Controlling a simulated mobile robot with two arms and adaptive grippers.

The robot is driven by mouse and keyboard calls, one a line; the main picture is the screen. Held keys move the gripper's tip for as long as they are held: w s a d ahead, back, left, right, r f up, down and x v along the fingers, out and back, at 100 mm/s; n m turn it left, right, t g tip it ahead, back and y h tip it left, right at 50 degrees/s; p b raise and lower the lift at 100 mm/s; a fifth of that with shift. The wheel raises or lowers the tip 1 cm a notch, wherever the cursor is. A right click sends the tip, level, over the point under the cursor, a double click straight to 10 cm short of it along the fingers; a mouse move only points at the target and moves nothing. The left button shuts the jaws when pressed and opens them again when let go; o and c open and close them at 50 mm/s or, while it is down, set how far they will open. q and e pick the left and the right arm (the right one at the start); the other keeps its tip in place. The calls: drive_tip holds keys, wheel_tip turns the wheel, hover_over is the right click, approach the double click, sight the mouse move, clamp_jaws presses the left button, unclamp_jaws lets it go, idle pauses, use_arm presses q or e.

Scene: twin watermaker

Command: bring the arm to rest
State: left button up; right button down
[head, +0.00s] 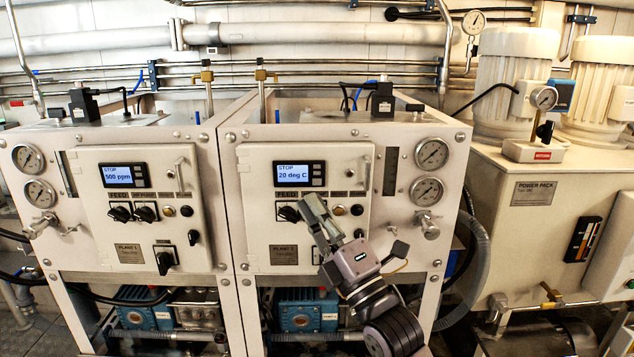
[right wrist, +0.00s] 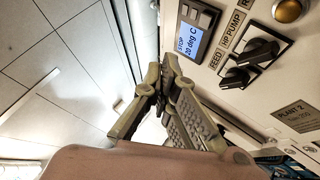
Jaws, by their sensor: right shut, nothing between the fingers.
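My right gripper (head: 312,207) is in front of the Plant 2 panel (head: 258,185), its arm coming up from the bottom. Its fingers are shut and empty; in the right wrist view the fingertips (right wrist: 160,76) meet. The fingers cover part of the panel's knob row in the head view. The FEED knob (head: 289,214) shows just left of the fingers. In the right wrist view the FEED knob (right wrist: 236,78) and HP PUMP knob (right wrist: 258,50) are right of the fingers, apart from them. The Plant 2 display (head: 294,174) reads STOP, 20 deg C. My left gripper is not in view.
The Plant 1 cabinet (head: 140,245) stands to the left. Gauges (head: 427,190) and a valve (head: 428,226) stick out right of the Plant 2 panel. A power pack (head: 536,210) stands at the right. Pumps (head: 305,312) sit below the cabinets.

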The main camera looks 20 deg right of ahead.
drive_tip(key=s+f+m+g+h, duration=0.2)
drive_tip(key=s+f+m+g, duration=0.15)
drive_tip(key=f, duration=0.65)
drive_tip(key=s+f+m+g+h, duration=0.1)
drive_tip(key=s+f+m+g, duration=0.2)
drive_tip(key=f, duration=0.6)
drive_tip(key=s+f+m+g+h, duration=0.2)
drive_tip(key=f+m+g, duration=0.25)
drive_tip(key=f, duration=0.55)
drive_tip(key=s+d+f+m+g+h, duration=0.1)
drive_tip(key=s+d+f+m+g, duration=0.15)
drive_tip(key=s+f, duration=0.4)
drive_tip(key=s+d+f+m+g+h, duration=0.1)
drive_tip(key=s+f+m+g, duration=0.25)
drive_tip(key=s, duration=0.55)
drive_tip(key=s+d+f+m+g, duration=0.1)
drive_tip(key=s+f+m+g, duration=0.25)
drive_tip(key=s, duration=0.35)
wheel_tip(320, 180, down, 26)
drive_tip(key=s, duration=0.1)
drive_tip(key=s+d+f+g, duration=0.1)
drive_tip(key=s+d+f, duration=0.2)
drive_tip(key=s+f, duration=1.3)
drive_tip(key=shift+s+f+g+h, duration=0.25)
drive_tip(key=shift+s+g+h, duration=0.05)
drive_tip(key=shift+s+g, duration=0.1)
